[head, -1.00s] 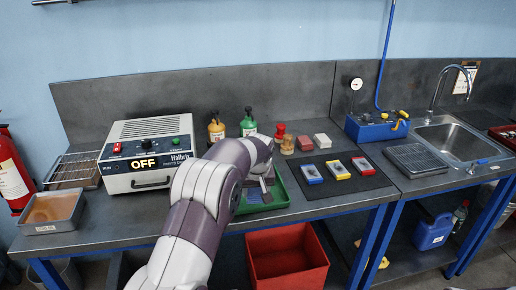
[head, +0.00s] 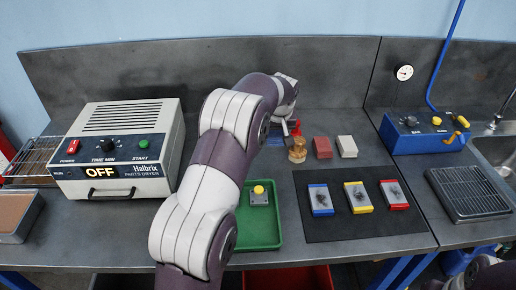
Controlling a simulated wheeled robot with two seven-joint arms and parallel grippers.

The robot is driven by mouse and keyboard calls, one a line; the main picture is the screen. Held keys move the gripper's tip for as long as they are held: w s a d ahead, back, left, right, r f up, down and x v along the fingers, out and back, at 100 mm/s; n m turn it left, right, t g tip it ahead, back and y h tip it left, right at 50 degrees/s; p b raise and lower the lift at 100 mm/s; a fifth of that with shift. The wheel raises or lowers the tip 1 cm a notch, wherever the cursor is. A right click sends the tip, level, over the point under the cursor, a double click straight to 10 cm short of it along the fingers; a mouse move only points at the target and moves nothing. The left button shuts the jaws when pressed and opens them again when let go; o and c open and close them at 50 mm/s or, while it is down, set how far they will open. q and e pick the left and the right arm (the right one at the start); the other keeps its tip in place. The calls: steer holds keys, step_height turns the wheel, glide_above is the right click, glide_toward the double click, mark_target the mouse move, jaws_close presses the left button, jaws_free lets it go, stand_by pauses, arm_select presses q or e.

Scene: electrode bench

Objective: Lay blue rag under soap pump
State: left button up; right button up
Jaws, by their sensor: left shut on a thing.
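My left gripper (head: 288,134) is over the back of the bench, left of the wooden piece, partly hidden by its own wrist. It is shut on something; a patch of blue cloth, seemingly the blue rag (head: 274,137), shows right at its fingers. I cannot tell whether the rag touches the bench. No soap pump can be made out; my left arm covers the stretch of bench where the yellow and green bottles stood in the earlier view.
A green tray (head: 244,228) holds a grey block with a yellow knob (head: 259,195). A wooden piece (head: 298,150), red block (head: 322,147) and white block (head: 347,146) stand right of the gripper. A dark mat (head: 330,229) holds three coloured blocks. The parts dryer (head: 118,150) is left.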

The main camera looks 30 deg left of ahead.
arm_select(q)
steer(key=s+a+f, duration=0.1)
steer(key=a+f, duration=0.1)
steer(key=a, duration=0.1)
steer(key=s+a+f, duration=0.1)
steer(key=a+f, duration=0.1)
steer(key=shift+s+a+p, duration=0.15)
steer(key=shift+s+p, duration=0.2)
steer(key=shift+a+f, duration=0.15)
steer(key=shift+f, duration=0.15)
steer(key=f, duration=0.2)
steer(key=shift+s+f+p, duration=0.25)
steer(key=shift+f+p, duration=0.1)
steer(key=shift+w+f, duration=0.15)
steer(key=shift+f, duration=0.4)
steer(key=o, duration=1)
steer(key=shift+o, duration=0.2)
